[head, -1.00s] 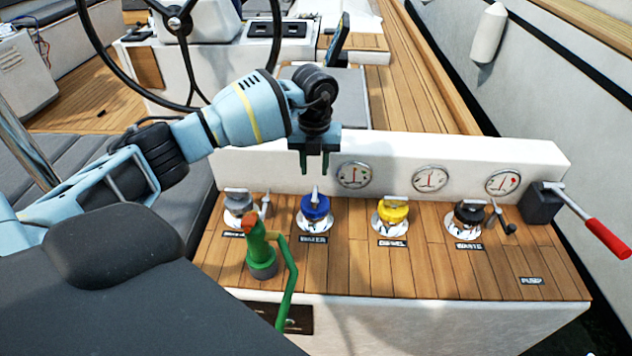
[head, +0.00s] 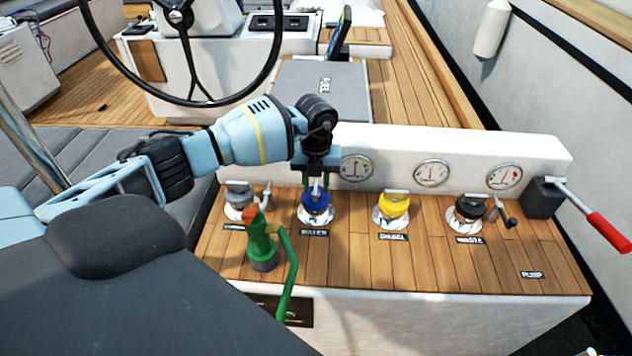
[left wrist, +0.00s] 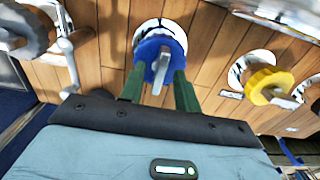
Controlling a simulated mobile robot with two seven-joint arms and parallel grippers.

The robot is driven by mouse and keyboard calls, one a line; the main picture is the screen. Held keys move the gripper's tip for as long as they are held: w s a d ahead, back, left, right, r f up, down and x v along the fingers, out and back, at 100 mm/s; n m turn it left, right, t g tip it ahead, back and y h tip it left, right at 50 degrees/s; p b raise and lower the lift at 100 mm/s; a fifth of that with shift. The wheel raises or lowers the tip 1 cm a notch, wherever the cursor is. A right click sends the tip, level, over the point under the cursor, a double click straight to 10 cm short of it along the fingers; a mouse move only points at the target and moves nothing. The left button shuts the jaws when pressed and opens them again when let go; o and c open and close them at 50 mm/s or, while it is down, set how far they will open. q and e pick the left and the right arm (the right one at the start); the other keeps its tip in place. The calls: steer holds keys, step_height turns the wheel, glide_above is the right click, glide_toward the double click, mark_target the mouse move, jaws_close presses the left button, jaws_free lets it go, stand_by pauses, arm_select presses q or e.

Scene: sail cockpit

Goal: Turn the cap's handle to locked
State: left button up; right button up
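The blue cap (head: 316,203) sits on a round plate on the wooden deck, behind a label that seems to read WATER. Its metal handle (left wrist: 162,70) stands up from the cap and points toward my gripper in the left wrist view. My left gripper (head: 318,184) is directly above the blue cap, pointing down. In the left wrist view its two green fingers (left wrist: 158,90) are apart, one on each side of the handle, with gaps visible. The handle is partly hidden by the gripper in the head view. My right gripper is not in view.
A grey cap (head: 240,196), a yellow cap (head: 394,206) and a black cap (head: 470,210) stand in the same row. A green hand pump (head: 262,245) stands close in front. A white wall with gauges (head: 431,172) rises behind. A red-handled lever (head: 608,232) is at right.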

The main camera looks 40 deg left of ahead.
arm_select(q)
jaws_close()
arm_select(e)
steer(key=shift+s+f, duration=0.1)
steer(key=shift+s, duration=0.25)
